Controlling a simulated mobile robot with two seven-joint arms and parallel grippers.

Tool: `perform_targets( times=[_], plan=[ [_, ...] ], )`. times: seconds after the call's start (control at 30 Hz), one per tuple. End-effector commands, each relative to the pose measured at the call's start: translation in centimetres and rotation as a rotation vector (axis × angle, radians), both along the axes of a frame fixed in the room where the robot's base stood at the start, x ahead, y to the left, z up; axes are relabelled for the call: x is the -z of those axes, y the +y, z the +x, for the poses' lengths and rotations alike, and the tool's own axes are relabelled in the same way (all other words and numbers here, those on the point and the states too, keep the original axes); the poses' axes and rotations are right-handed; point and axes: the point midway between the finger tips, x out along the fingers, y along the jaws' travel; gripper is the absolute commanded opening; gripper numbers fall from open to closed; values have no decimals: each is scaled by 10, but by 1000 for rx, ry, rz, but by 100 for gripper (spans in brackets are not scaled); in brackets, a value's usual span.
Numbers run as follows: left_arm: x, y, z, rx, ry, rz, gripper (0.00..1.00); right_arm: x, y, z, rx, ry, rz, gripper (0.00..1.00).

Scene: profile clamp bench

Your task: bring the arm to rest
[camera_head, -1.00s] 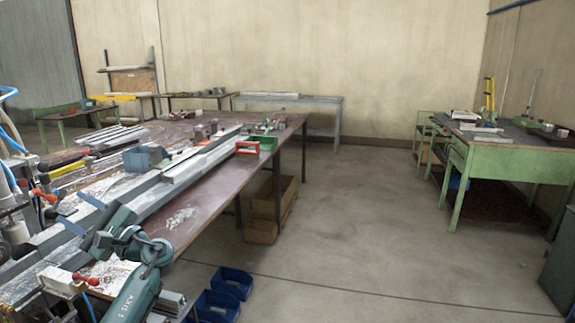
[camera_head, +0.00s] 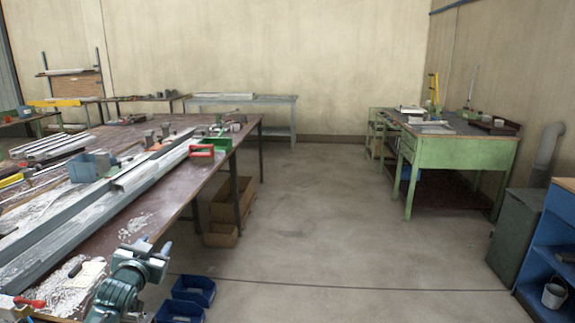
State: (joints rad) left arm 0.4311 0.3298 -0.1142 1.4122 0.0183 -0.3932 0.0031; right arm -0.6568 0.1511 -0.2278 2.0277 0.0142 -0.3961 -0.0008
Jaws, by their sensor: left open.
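My left gripper (camera_head: 153,243) is at the lower left, at the end of my teal arm. My right gripper is out of view.
Long metal profiles (camera_head: 75,221) lie along the bench, with a blue-grey block (camera_head: 84,168) and a red-handled clamp (camera_head: 202,151) on it. Blue bins (camera_head: 194,290) stand on the floor beside the arm. Open floor (camera_head: 330,230) reaches to a green workbench (camera_head: 460,152).

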Motion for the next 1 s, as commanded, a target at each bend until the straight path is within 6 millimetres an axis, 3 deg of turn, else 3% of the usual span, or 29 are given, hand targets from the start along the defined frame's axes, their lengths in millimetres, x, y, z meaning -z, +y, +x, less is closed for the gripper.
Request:
perform_targets(
  times=[0.17,0.27,0.4,0.5,0.6,0.73,0.83,1.0],
  plan=[
    [70,-39,-51,61,95,-21,44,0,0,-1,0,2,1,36],
    [113,-65,-93,101,162,-44,44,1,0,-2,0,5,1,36],
    [169,-107,-172,158,271,-102,44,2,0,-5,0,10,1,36],
    [197,-135,-235,189,350,-155,44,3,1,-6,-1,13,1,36],
    [212,-157,-291,209,419,-209,44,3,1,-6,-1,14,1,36],
    [219,-175,-343,217,481,-263,44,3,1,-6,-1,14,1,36],
    [219,-181,-364,219,508,-286,44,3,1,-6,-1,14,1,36],
    [219,-185,-374,220,519,-297,44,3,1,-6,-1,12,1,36]
  ],
)
